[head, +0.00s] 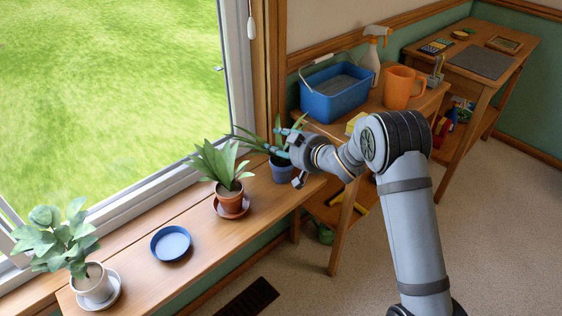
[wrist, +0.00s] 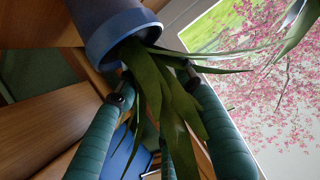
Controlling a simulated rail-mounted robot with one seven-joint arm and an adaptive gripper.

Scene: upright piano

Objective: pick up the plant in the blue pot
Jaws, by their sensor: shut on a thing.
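The plant in the blue pot (head: 283,172) is at the far end of the wooden sill in the head view, partly hidden by my gripper (head: 281,143). I cannot tell whether its base touches the sill. In the wrist view the blue pot (wrist: 122,32) shows at the top, with long green leaves (wrist: 172,100) hanging across the picture. My gripper's teal fingers (wrist: 155,82) lie on both sides of the leaves, close below the pot's rim. They are shut on the plant; the exact contact is partly hidden by leaves.
A terracotta-potted plant (head: 229,195) stands close by on the sill (head: 205,262). Nearer are an empty blue saucer (head: 171,244) and a white-potted plant (head: 92,284). A side table holds a blue caddy (head: 335,97), spray bottle (head: 371,62) and orange mug (head: 399,90). The window is left.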

